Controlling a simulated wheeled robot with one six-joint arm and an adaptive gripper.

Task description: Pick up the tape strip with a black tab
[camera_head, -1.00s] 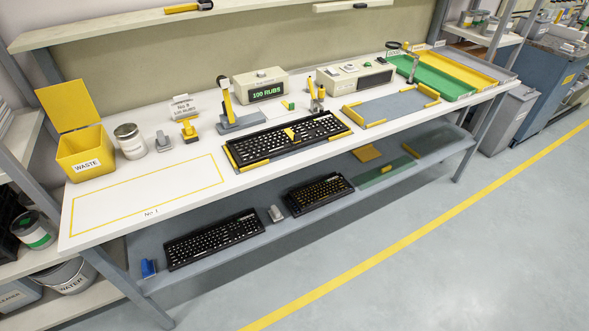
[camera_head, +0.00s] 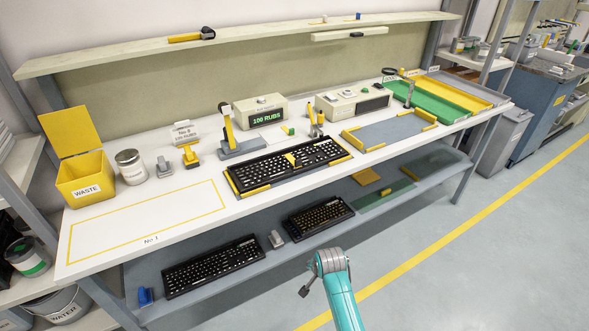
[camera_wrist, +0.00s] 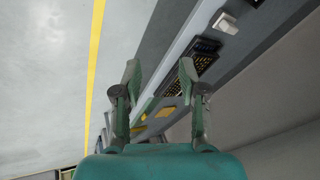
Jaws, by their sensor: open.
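I cannot pick out the tape strip with a black tab for certain. A small yellow piece with a dark part (camera_head: 293,159) lies on the upper black keyboard (camera_head: 270,166) in the head view, too small to identify. My gripper (camera_wrist: 160,72) is open and empty in the wrist view, its two green fingers apart. In the head view my teal arm rises at the bottom, in front of the bench; the fingers are not clear there. The wrist view shows floor, the lower shelf and part of a keyboard (camera_wrist: 204,55) beyond the fingers.
The white bench (camera_head: 100,262) holds a yellow waste bin (camera_head: 85,176), a can (camera_head: 131,168), a display box (camera_head: 262,111) and green and yellow trays (camera_head: 430,104). Two keyboards lie on the lower shelf (camera_head: 200,303). An overhead shelf (camera_head: 120,54) spans the back. The floor in front is clear.

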